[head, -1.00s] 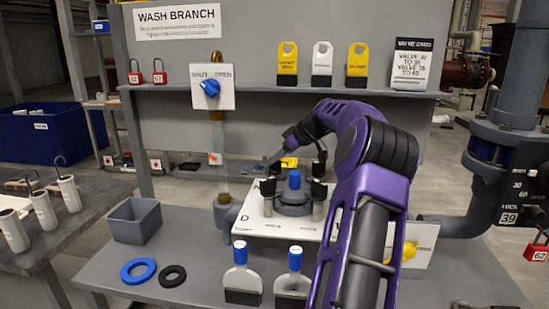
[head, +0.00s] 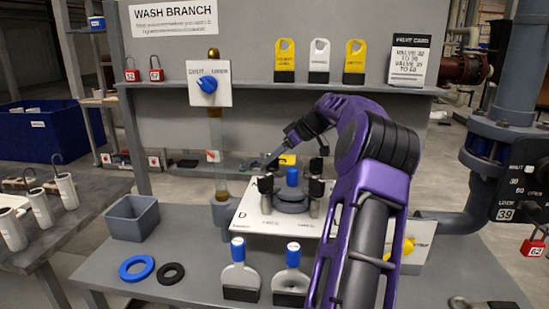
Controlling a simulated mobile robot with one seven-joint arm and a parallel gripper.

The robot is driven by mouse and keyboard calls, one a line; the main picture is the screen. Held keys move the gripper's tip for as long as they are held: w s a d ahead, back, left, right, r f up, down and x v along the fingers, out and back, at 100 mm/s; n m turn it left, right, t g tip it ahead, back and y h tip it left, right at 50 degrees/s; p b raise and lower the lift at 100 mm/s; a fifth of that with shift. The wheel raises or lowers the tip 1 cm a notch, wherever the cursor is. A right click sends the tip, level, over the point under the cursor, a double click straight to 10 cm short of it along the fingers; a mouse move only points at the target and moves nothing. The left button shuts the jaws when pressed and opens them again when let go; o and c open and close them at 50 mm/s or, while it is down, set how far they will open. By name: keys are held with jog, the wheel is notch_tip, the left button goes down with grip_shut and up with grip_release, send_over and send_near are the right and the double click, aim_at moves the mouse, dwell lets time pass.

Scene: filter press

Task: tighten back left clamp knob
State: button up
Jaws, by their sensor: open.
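The filter press is a grey round housing (head: 292,200) with a blue-topped post (head: 292,177) at its middle, on a white lettered plate (head: 250,217). Black clamp knobs stand around it: front left (head: 265,185), front right (head: 316,189) and back right (head: 316,165). My purple arm reaches over from the right. My gripper (head: 270,161) points down and left at the back left corner of the press, with its jaws open. The back left knob is hard to make out there, and I cannot tell whether the fingers touch it.
Two blue-topped paddles (head: 238,270) (head: 291,273) stand in front of the plate. A blue ring (head: 137,268), a black ring (head: 170,273) and a grey bin (head: 133,217) are at left. A shelf (head: 270,88) crosses behind.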

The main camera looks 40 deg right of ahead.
jog(key=p+v, duration=0.1)
jog(key=v, duration=1.5)
jog(key=shift+s, duration=0.2)
jog(key=shift+r, duration=0.1)
